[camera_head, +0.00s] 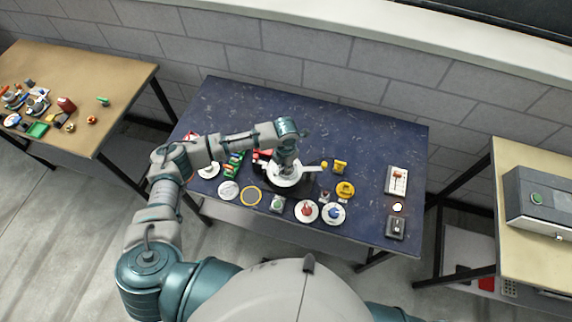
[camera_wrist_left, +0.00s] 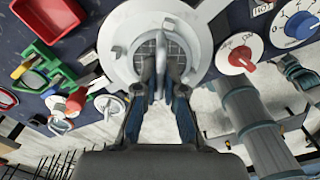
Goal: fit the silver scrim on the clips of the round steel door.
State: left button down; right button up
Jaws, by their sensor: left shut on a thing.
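The round steel door (camera_head: 272,180) is a pale ring near the middle of the blue table, under my left gripper (camera_head: 286,168). In the left wrist view the door (camera_wrist_left: 118,62) fills the top middle, with small clips around its opening. A grey mesh disc, seemingly the silver scrim (camera_wrist_left: 146,48), lies within that opening. My left gripper (camera_wrist_left: 158,88) is shut on a thin upright grey piece at the mesh's middle, seemingly part of the scrim. The fingers hide the mesh centre, so I cannot tell whether the clips hold its rim. My right gripper is out of view.
A silver disc (camera_head: 228,190) and a yellow-rimmed dark disc (camera_head: 250,196) lie near the front edge. A red-knobbed dial (camera_head: 306,211) and a blue-knobbed dial (camera_head: 333,213) stand to the right. A red bin (camera_wrist_left: 48,40) is beside the door. The table's back is clear.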

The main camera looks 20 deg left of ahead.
pick_arm(q)
jog(key=shift+a+f, duration=0.1)
jog(key=shift+f, duration=0.1)
dwell(0.3)
jog(key=c, duration=0.9)
grip_release()
notch_tip(320, 180, up, 8)
jog(key=p, duration=0.7)
jog(key=shift+f+p, duration=0.15)
jog(key=shift+p, duration=0.25)
jog(key=shift+f, duration=0.15)
